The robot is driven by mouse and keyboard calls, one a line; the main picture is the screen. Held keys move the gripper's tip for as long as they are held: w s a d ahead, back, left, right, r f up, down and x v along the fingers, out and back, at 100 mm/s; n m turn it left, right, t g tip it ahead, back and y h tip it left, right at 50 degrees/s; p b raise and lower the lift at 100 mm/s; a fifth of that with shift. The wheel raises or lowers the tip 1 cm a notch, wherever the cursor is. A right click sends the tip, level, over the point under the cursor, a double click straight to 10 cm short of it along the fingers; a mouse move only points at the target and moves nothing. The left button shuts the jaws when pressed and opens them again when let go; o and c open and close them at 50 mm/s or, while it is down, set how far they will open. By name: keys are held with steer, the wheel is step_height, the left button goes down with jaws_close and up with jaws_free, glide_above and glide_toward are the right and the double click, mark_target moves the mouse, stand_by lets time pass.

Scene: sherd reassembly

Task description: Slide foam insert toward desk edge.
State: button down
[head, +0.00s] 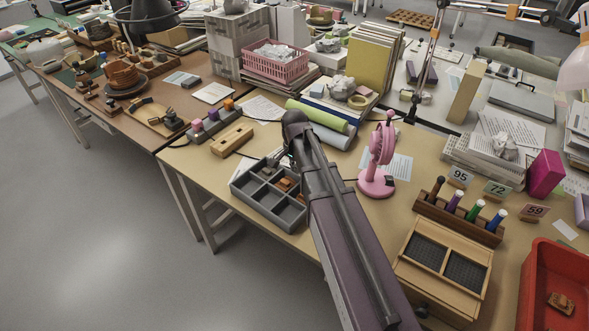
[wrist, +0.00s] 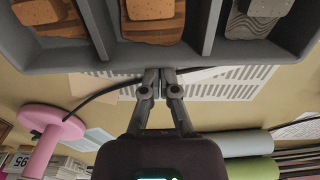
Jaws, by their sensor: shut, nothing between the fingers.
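The foam insert is a grey compartment tray (head: 262,209) near the desk's front edge in the head view, left of my arm. Some compartments hold brown sherds and others look empty. In the wrist view the insert's wall (wrist: 105,57) spans the top, with brown sherds (wrist: 150,22) and a grey layered sherd (wrist: 255,18) inside. My gripper (wrist: 160,73) is shut and empty, its fingertips at the outer side of this wall. I cannot tell whether they touch it. In the head view my arm hides the gripper and part of the insert.
A pink fan (head: 378,165) stands right of my arm, with a cable running by my fingers. A wooden block (head: 232,140) lies left of the insert, and green and grey rolls (head: 322,118) lie behind. Open floor (head: 200,275) lies beyond the desk's front edge.

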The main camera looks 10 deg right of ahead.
step_height(320, 180, up, 8)
steer(key=p, duration=0.7)
steer(key=shift+f, duration=0.2)
stand_by(0.4)
steer(key=s+d+r+n+p, duration=0.2)
steer(key=s+n, duration=0.2)
steer(key=s, duration=0.3)
steer(key=s+d+r+n+p, duration=0.2)
steer(key=s+r+n, duration=0.1)
steer(key=s+n, duration=0.2)
steer(key=shift+s+d+n+p, duration=0.3)
steer(key=shift+s+d+p, duration=0.1)
steer(key=shift+s, duration=0.9)
